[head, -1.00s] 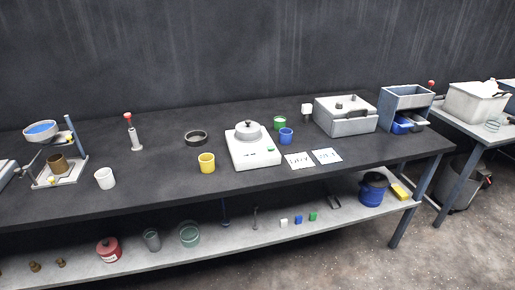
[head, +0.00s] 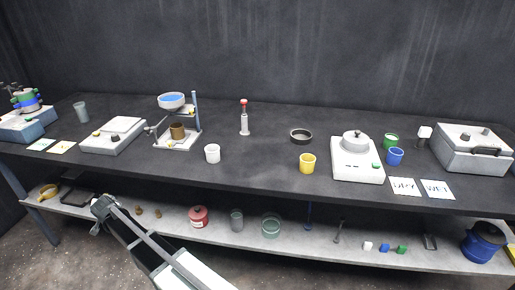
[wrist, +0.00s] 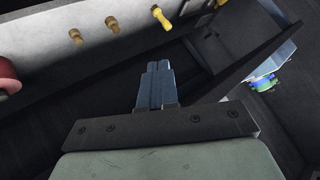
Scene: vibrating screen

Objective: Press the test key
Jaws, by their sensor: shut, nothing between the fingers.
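I cannot tell which button is the test key; the controls are too small to read. The vibrating screen, a blue-grey base with stacked green and blue sieves (head: 28,101), stands at the far left of the bench, and part of it shows at the right of the wrist view (wrist: 265,80). A white device (head: 358,174) with a lidded pan and a green button (head: 376,165) stands right of centre. My gripper (head: 102,205) is in front of the bench at the lower left, well apart from these devices. In the wrist view its fingers (wrist: 155,75) are together and empty.
The dark bench top (head: 265,165) holds a flat grey device (head: 113,136), a stand with a blue-filled bowl (head: 172,101), a white cup (head: 212,154) and a yellow cup (head: 307,163). The lower shelf (head: 170,226) carries brass weights and a red pot (head: 198,217).

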